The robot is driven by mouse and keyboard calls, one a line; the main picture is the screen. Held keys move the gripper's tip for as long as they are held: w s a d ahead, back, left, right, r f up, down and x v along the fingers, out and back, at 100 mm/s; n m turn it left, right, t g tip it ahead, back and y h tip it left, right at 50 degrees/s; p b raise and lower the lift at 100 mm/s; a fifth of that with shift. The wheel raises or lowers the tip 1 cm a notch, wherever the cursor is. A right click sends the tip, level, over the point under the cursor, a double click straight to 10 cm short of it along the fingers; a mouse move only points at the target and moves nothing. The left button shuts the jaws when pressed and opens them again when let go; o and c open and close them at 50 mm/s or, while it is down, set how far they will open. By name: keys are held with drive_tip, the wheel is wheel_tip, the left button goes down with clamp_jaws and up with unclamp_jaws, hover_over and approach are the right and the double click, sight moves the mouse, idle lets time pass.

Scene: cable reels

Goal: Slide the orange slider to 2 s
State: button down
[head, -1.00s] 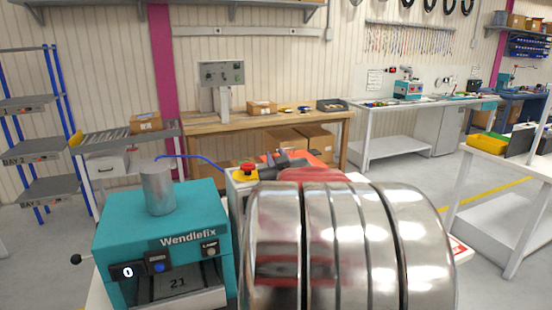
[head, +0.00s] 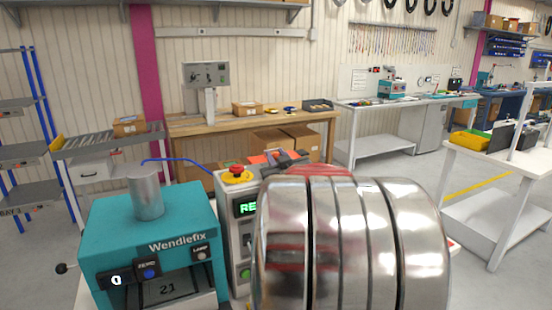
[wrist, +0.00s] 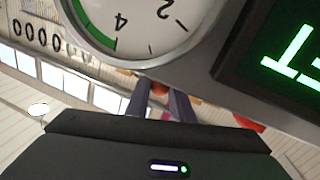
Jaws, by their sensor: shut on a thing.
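In the wrist view my gripper (wrist: 160,100) is shut on the orange slider (wrist: 160,88), a small orange piece showing between the two dark fingers at the lower edge of a grey panel (wrist: 205,65). The slider's track and scale marks cannot be made out. A round gauge (wrist: 135,18) with a 2 and a 4 and a green arc is above the fingers, upside down in this view. A dark display (wrist: 285,45) with green characters is at the right. In the head view my metal arm hides the slider and most of the panel.
A teal Wendlefix machine (head: 150,235) stands at the left, beside a grey control box (head: 238,255) with a red stop button (head: 236,170) and a green-lettered display (head: 246,208). A wooden bench (head: 235,123) is behind. Open floor shows at the right.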

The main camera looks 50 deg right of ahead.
drive_tip(key=c, duration=1.5)
unclamp_jaws()
drive_tip(key=shift+c, duration=0.2)
drive_tip(key=v, duration=1.3)
drive_tip(key=shift+s+a, duration=0.25)
drive_tip(key=shift+s, duration=0.05)
drive_tip(key=shift+w+f, duration=0.1)
